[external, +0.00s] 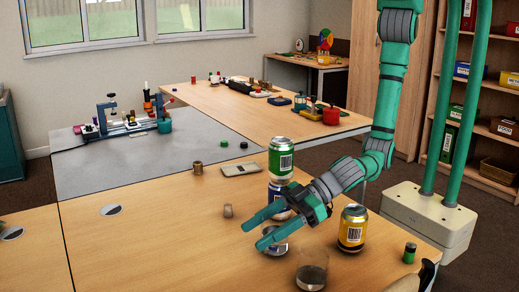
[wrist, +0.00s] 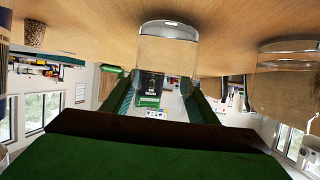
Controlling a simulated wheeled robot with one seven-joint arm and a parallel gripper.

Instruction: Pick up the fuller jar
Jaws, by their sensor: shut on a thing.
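Two clear glass jars stand on the near table. One jar (external: 312,271) is at the front, apart from my gripper; greyish-brown contents show in its lower part. It also shows at the right of the wrist view (wrist: 286,85), where the scene is upside down. The other jar (wrist: 168,45) is between my fingers in the wrist view, with a thin pale layer by its base. In the external view my fingers mostly hide it. My gripper (external: 252,238), low over the table and reaching left, is shut on this jar. I cannot tell if it touches the table.
A yellow can (external: 352,228) stands to the right. A small brown cup (external: 228,211) and a grey calculator-like thing (external: 241,169) lie beyond. The table's left part is clear.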

